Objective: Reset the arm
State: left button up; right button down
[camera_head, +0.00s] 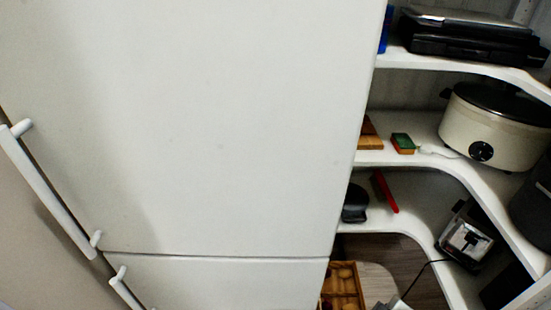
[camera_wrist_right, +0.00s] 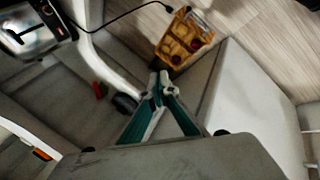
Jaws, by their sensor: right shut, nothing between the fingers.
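My right gripper (camera_wrist_right: 160,82) shows in the right wrist view. Its green-sided fingers meet at the tips and hold nothing. It is above the floor area between the curved white shelving and a large white cabinet side (camera_wrist_right: 250,115). A wooden crate (camera_wrist_right: 184,40) with reddish round items in it lies beyond the fingertips in that view. I cannot tell how far the tips are from the crate. My left gripper is not in either view.
A white fridge (camera_head: 190,130) with handles fills the left of the head view. Corner shelves (camera_head: 463,178) at right hold a cream cooker (camera_head: 495,124), a black appliance (camera_head: 470,38), a sponge (camera_head: 403,143), a red item (camera_head: 384,192) and a toaster (camera_head: 466,240). The crate (camera_head: 344,285) stands below.

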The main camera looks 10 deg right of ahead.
jog(key=s+r, duration=0.3)
jog(key=r, duration=0.5)
pick_arm(q)
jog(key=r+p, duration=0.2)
jog(key=p, duration=0.1)
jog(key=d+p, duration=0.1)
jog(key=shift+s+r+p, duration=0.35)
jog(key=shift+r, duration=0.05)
pick_arm(e)
jog(key=w+a+f+m+t+y, duration=0.1)
jog(key=a+f+t+y, duration=0.1)
jog(key=a, duration=0.6)
jog(key=w+a+f+m+t+y, duration=0.1)
jog(key=a+f+y, duration=0.3)
jog(key=a, duration=0.4)
jog(key=shift+w+f+t+y, duration=0.2)
jog(key=shift+w+t+y, duration=0.15)
jog(key=shift+t, duration=0.55)
